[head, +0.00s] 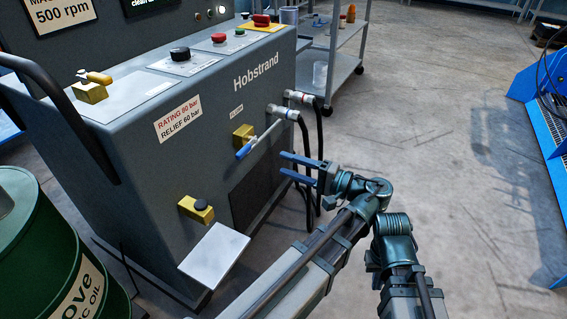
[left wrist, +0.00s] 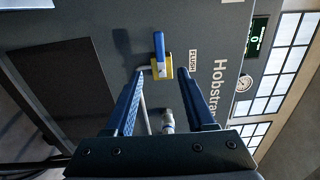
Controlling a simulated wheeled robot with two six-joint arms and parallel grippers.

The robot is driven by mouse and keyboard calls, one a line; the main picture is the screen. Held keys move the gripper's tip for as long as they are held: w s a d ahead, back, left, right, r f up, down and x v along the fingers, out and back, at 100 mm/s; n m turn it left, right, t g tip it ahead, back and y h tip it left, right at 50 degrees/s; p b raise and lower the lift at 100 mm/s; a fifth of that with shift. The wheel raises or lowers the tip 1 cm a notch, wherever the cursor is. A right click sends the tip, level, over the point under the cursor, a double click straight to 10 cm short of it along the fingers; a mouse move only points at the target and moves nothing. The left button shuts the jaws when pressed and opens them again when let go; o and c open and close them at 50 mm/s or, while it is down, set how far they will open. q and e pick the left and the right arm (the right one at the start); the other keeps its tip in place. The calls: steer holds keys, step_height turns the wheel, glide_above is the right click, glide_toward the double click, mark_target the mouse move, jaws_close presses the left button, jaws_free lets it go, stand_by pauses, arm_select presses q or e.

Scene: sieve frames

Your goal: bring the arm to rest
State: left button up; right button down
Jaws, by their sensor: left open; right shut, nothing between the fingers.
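My left gripper (head: 287,166) is open and empty in front of the grey Hobstrand machine. Its two blue fingers also show in the left wrist view (left wrist: 160,74), pointing at the machine's front panel. Beyond the fingertips is the flush valve, a yellow block (left wrist: 165,70) with a blue handle (left wrist: 158,46). In the head view the yellow block (head: 242,135) sits above and left of my left gripper, with a blue-tipped silver lever (head: 263,136) near it. I see no contact between fingers and valve. My right arm shows at the lower right, but its gripper is not visible.
Hose couplings (head: 283,111) with black hoses stick out above my left gripper. A green oil drum (head: 45,245) stands at lower left. A shelf trolley (head: 345,60) stands behind and blue equipment (head: 545,130) at right. The floor between is clear.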

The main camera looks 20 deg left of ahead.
stand_by(0.4)
arm_select(q)
steer(key=s+a+f+g+h, duration=0.1)
steer(key=a+f+h, duration=0.1)
steer(key=f+h, duration=0.35)
steer(key=s+a+f+h, duration=0.1)
steer(key=s+f+h, duration=0.15)
steer(key=f, duration=0.65)
steer(key=d+f+n+h, duration=0.1)
steer(key=d+f+h, duration=0.6)
steer(key=d+h, duration=0.25)
steer(key=s+d+r+m+p, duration=0.4)
steer(key=s+d+r+p, duration=0.3)
steer(key=d+r+p, duration=0.4)
step_height(320, 180, up, 37)
steer(key=p, duration=3.7)
steer(key=shift+w+a+f+g+y, duration=0.15)
steer(key=shift+a+g+y, duration=0.2)
steer(key=shift+a+g, duration=0.05)
